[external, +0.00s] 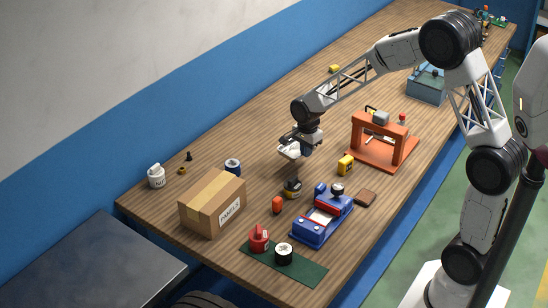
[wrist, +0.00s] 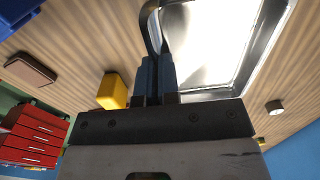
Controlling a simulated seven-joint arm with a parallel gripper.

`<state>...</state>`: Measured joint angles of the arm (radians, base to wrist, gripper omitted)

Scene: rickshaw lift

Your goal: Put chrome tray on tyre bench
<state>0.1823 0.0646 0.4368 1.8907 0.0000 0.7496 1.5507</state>
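The chrome tray (wrist: 254,72) shows large and close at the top of the wrist view, with a bright inside and a shiny rim. My gripper (wrist: 155,62) has its blue fingers close together around the tray's looped metal edge or handle. In the external view my gripper (external: 293,152) is above the middle of the wooden workbench; I cannot clearly separate the tray from the pale hand there. A grey metal-topped bench (external: 95,262), apparently the tyre bench, is at lower left near a black tyre (external: 200,300). Its visible top is bare.
The wooden workbench (external: 270,115) holds a cardboard box (external: 198,212), a blue fixture (external: 310,232), an orange press frame (external: 358,128) and a yellow block (external: 346,165). A white container (external: 156,176) stands near the wall-side edge. The box is between my gripper and the grey bench.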

